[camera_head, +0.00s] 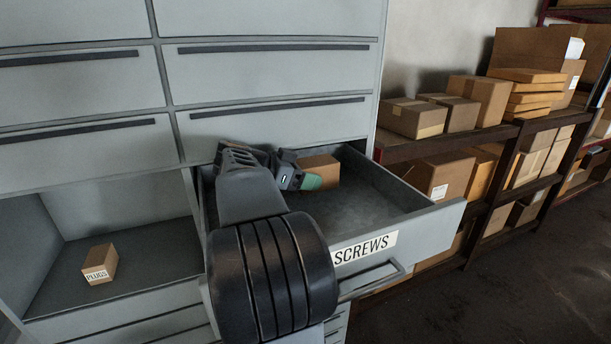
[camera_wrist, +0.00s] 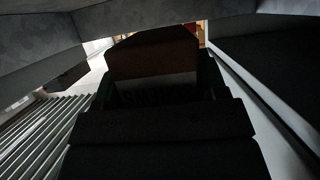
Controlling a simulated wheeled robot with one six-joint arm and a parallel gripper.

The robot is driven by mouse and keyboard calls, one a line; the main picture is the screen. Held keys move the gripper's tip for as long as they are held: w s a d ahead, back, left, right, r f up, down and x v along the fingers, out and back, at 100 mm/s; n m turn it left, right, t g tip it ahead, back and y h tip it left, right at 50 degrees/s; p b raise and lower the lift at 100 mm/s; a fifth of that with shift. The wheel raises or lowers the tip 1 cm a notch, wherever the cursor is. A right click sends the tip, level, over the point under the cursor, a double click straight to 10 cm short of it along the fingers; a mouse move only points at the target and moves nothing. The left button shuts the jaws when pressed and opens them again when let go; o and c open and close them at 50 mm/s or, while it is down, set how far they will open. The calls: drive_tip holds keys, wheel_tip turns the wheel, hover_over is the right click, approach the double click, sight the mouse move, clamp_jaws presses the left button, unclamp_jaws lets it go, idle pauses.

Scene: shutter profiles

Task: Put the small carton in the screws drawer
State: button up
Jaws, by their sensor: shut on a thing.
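The small brown carton (camera_head: 321,168) is in the open screws drawer (camera_head: 410,230), toward its back. It also shows, dark, in the wrist view (camera_wrist: 152,62), with a pale band across its lower part. My gripper (camera_head: 308,180) reaches over the drawer's front left and is shut on the carton. Its arm hides the left part of the drawer. I cannot tell whether the carton touches the drawer floor. The drawer front bears a white "SCREWS" label (camera_head: 365,248) and a bar handle (camera_head: 373,281).
A carton labelled "PLUGS" (camera_head: 99,265) sits in an open compartment at the left. Shut grey drawers (camera_head: 270,73) rise above the open one. A shelf (camera_head: 503,133) with several cartons stands at the right. The right part of the screws drawer is empty.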

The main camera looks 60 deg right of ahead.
drive_tip(key=shift+f, duration=0.2)
drive_tip(key=shift+f, duration=0.45)
drive_tip(key=o, duration=1.1)
drive_tip(key=shift+c, duration=0.2)
drive_tip(key=shift+r, duration=0.1)
drive_tip(key=shift+r, duration=0.3)
drive_tip(key=v, duration=1.2)
drive_tip(key=shift+r, duration=0.25)
drive_tip(key=shift+w, duration=0.1)
